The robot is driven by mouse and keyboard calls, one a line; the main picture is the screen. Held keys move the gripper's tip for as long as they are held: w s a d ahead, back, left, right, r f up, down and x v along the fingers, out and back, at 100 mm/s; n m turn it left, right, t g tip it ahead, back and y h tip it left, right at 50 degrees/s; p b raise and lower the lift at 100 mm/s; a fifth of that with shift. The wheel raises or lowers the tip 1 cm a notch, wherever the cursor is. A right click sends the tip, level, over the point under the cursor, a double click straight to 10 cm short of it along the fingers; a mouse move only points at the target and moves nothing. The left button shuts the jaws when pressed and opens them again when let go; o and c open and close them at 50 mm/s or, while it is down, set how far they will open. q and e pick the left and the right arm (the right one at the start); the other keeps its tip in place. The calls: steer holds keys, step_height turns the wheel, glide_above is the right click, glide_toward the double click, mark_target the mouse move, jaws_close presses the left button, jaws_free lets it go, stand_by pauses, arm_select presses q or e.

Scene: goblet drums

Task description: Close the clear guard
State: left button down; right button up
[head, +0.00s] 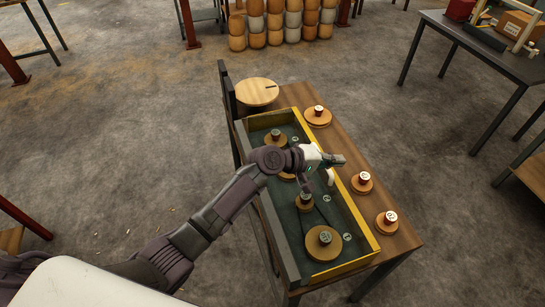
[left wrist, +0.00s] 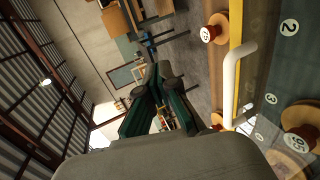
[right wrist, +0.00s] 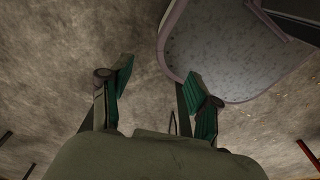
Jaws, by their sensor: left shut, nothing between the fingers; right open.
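The clear guard's panel is too transparent to make out over the dark green tray, so I cannot tell its angle. A white handle (head: 331,177) shows near the tray's right side; it also shows large in the left wrist view (left wrist: 231,85), beside the yellow edge. The tray (head: 367,230) has a yellow rim and holds several wooden pulleys, such as the large front one (head: 322,243). My left gripper (head: 337,159) is shut and empty, over the tray's right edge, close to the handle. My right gripper (right wrist: 157,82) is open and empty, away from the tray.
The tray sits on a wooden table (head: 408,238). Three spools stand right of it: the back one (head: 318,115), middle one (head: 362,182) and front one (head: 387,221). A round wooden disc (head: 257,92) lies behind. Another table (head: 470,40) stands back right. Open floor surrounds the table.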

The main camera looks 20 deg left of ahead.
mark_target(342, 186)
arm_select(q)
steer(key=d+f, duration=0.1)
steer(key=f, duration=0.1)
steer(key=w+d+f+g+y, duration=0.1)
steer(key=f, duration=0.1)
steer(key=w+d+f+y, duration=0.1)
steer(key=shift+f+g, duration=0.4)
steer(key=f, duration=0.1)
steer(key=f+y, duration=0.1)
steer(key=f, duration=0.1)
steer(key=d+f+g+y+b, duration=0.1)
steer(key=shift+w+f, duration=0.2)
steer(key=shift+f, duration=0.15)
steer(key=shift+w+d+f, duration=0.1)
steer(key=shift+f, duration=0.65)
arm_select(e)
steer(key=shift+d+f, duration=0.7)
steer(key=shift+f, duration=0.1)
steer(key=shift+a, duration=0.15)
